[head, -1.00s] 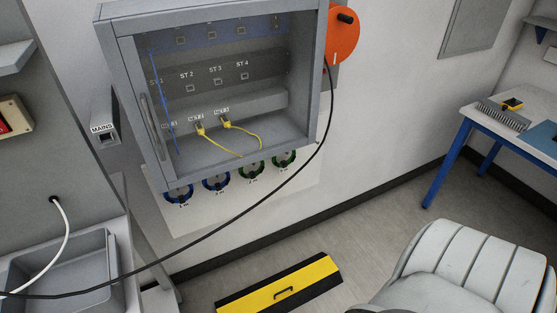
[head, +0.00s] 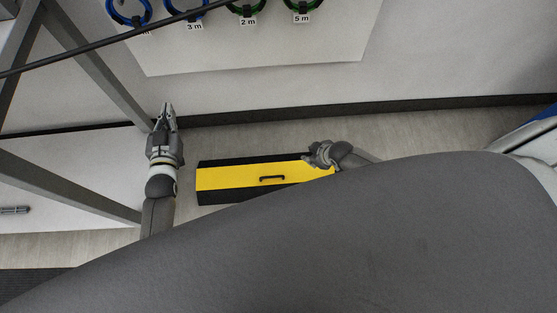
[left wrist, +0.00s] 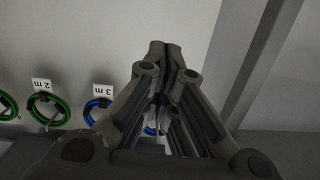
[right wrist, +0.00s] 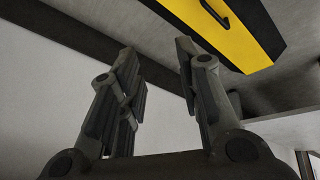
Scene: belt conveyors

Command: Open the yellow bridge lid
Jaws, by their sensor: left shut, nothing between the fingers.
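The yellow bridge lid (head: 228,179) lies flat and closed on the floor between black sloped edges in the head view. Its black handle (head: 272,178) is at the middle. Its right end is partly hidden by my right gripper (head: 318,152). The lid (right wrist: 248,45) and handle (right wrist: 215,14) also show at the top of the right wrist view, beyond the fingers. My right gripper (right wrist: 157,52) is open and empty. My left gripper (head: 168,110) is left of the lid, apart from it; its fingers are shut and empty in the left wrist view (left wrist: 164,50).
A grey metal frame (head: 95,75) stands left of my left arm. Blue and green cable coils (head: 246,7) hang on the wall above. A black cable (head: 100,43) crosses the upper left. The floor (head: 430,140) right of the lid is partly clear. My grey body fills the bottom.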

